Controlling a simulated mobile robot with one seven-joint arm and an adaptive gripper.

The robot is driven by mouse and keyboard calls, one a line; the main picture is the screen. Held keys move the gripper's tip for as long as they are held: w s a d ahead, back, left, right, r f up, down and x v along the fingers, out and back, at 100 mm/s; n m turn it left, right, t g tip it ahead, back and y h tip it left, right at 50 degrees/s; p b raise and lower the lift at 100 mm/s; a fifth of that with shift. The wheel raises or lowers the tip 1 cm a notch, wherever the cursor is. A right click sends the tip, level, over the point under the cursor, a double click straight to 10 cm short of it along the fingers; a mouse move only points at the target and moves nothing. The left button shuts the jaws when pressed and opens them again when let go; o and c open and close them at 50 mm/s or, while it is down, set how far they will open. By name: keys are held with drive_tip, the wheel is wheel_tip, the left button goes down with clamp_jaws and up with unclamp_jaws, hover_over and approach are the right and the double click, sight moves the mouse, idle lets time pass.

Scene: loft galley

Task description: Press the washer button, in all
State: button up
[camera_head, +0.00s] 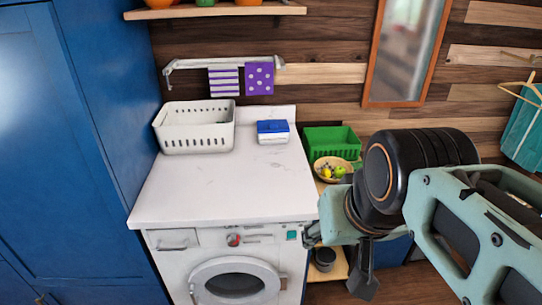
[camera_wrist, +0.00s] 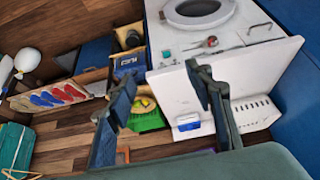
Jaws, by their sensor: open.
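The white washer (camera_head: 210,262) stands under a white counter, with its round door (camera_head: 236,283) facing front. Its panel has a red knob (camera_head: 234,240) and a small teal square button (camera_head: 292,235) at the right end. In the wrist view the washer shows upside down, with its door (camera_wrist: 197,12), knob (camera_wrist: 210,42) and the small teal button (camera_wrist: 166,54). My gripper (camera_head: 336,262) is open and empty, to the right of the washer's front corner. In the wrist view its two fingers (camera_wrist: 160,85) are spread apart, and neither visibly touches the button.
A white basket (camera_head: 195,143) and a blue-and-white box (camera_head: 273,137) sit on the counter (camera_head: 225,190). A tall blue cabinet (camera_head: 75,130) borders it at left. Right of the washer, a low shelf holds a green crate (camera_head: 331,139) and a fruit bowl (camera_head: 322,173).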

clamp_jaws()
idle(1.4)
